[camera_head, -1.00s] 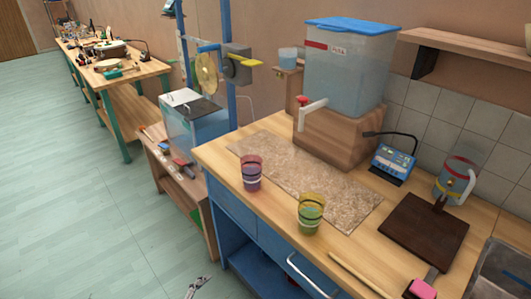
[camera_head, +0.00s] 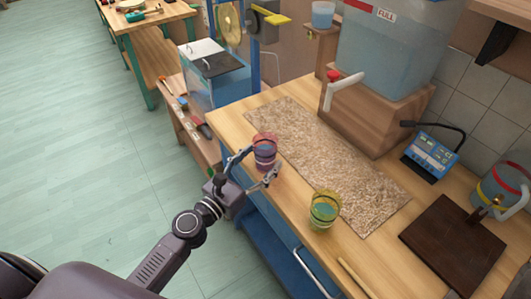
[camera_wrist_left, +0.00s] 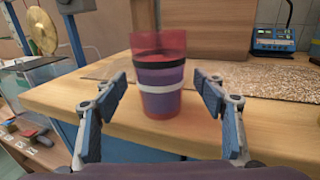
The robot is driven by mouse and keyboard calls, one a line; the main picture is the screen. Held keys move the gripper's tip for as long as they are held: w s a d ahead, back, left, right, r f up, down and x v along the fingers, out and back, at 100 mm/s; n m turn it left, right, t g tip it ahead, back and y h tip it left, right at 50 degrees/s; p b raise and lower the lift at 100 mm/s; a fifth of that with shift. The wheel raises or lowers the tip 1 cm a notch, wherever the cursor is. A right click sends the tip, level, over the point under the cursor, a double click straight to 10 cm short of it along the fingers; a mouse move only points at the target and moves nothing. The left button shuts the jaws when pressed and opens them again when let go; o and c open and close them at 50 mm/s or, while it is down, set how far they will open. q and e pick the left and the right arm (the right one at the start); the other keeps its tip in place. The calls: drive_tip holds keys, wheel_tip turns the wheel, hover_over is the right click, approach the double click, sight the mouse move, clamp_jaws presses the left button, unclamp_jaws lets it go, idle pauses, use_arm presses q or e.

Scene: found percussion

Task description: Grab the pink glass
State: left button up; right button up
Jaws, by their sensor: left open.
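The pink glass (camera_head: 264,150) stands upright near the left front edge of the wooden counter. It has a pink rim and base, a purple middle, and dark and white bands; it also shows in the left wrist view (camera_wrist_left: 160,78). My left gripper (camera_head: 256,164) is open at the glass, on the counter's front side. In the left wrist view the gripper's fingers (camera_wrist_left: 160,92) are spread on both sides of the glass, with gaps on each side. A yellow-green glass (camera_head: 324,209) stands on the counter to the right. My right gripper is not in view.
A speckled mat (camera_head: 318,165) lies behind the glasses. A large water container (camera_head: 390,60) with a tap (camera_head: 345,85) stands on a wooden block behind it. A blue device (camera_head: 432,153), dark board (camera_head: 452,245) and jug (camera_head: 497,190) are at the right.

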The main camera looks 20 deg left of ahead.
use_arm(q)
drive_tip(key=shift+w+d, duration=0.25)
drive_tip(key=shift+w, duration=0.45)
drive_tip(key=shift+w+d, duration=0.15)
drive_tip(key=shift+w, duration=0.25)
drive_tip(key=c, duration=1.4)
drive_tip(key=shift+c, duration=0.8)
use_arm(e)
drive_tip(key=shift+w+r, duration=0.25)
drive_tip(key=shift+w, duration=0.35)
use_arm(q)
drive_tip(key=shift+r, duration=0.15)
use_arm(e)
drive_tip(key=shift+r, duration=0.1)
